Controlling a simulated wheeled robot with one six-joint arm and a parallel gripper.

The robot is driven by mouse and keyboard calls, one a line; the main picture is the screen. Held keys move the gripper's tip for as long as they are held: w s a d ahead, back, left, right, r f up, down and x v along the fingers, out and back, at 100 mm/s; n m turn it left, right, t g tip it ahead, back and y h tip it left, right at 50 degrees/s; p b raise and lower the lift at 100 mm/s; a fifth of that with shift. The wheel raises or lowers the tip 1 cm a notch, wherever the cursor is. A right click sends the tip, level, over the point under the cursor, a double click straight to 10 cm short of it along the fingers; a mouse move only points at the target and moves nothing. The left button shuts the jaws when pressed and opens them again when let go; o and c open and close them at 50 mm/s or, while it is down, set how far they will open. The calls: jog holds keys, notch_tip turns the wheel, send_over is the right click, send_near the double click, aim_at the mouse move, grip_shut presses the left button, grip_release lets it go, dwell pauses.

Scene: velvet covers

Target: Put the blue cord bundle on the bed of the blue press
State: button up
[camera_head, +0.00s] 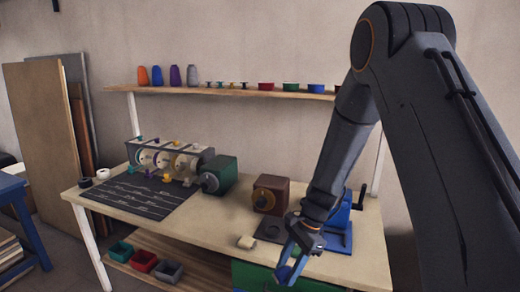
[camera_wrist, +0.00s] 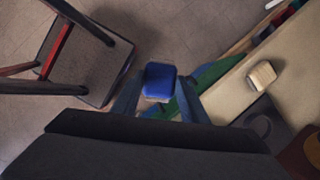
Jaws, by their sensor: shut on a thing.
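My gripper (camera_head: 289,266) is shut on the blue cord bundle (camera_wrist: 159,82), which sits between the two fingers (camera_wrist: 158,100) in the wrist view. It is held off the table, by the front edge, in front of the green drawer front. The blue press (camera_head: 340,222) stands at the right end of the workbench, behind and to the right of my gripper. Its flat blue bed (camera_head: 338,243) shows partly; my arm hides some of the press. I see nothing lying on the visible part of the bed.
A cream bundle (camera_head: 246,242) lies on the workbench (camera_head: 205,226), left of my gripper. A brown press (camera_head: 270,195) with a dark base and a green machine (camera_head: 218,175) stand behind. A dark-seated stool (camera_wrist: 84,72) stands on the floor at left in the wrist view.

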jog(key=d+f+n+g+h+b, duration=0.2)
jog(key=d+f+n+h, duration=0.2)
jog(key=d+f+n, duration=0.4)
jog(key=d+n, duration=0.3)
jog(key=n, duration=0.2)
jog(key=shift+s+d+n+g, duration=0.3)
jog(key=shift+s+g, duration=0.1)
jog(key=shift+a, duration=0.1)
